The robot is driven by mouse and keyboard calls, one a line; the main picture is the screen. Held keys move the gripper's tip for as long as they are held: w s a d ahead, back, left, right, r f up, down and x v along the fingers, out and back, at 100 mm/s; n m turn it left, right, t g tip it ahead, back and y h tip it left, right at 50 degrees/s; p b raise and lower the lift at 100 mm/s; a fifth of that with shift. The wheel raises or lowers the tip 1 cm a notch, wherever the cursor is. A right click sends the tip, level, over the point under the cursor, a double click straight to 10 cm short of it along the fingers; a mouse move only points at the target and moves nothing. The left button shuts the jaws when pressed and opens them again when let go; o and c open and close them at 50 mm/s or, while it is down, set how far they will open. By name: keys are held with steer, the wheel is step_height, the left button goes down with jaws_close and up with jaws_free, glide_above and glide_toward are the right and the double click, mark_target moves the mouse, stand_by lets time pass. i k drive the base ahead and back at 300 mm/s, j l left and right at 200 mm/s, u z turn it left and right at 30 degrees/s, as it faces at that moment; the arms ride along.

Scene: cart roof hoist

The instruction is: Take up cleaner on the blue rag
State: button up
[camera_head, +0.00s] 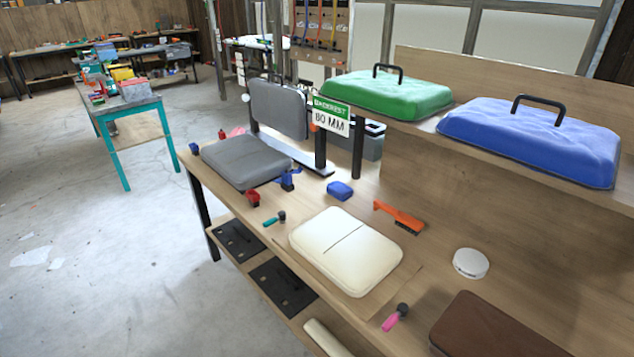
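A small blue block-like bundle (340,191), which may be the blue rag, lies on the wooden workbench (345,290) behind the cream pad. A round white tin (470,263) with a small dark label stands on the bench at the right; I cannot read whether it is the cleaner. The two are well apart, with an orange-handled brush (399,217) between them. My gripper is not in view.
A cream pad (345,249) covers the bench's middle. A pink-handled tool (395,318), teal-handled tool (274,219) and brown pad (492,328) lie around it. Grey pads (232,161) are at the far end. A raised shelf holds green (385,95) and blue (535,138) handled covers.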

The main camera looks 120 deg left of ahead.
mark_target(338, 189)
steer(key=u, duration=3.2)
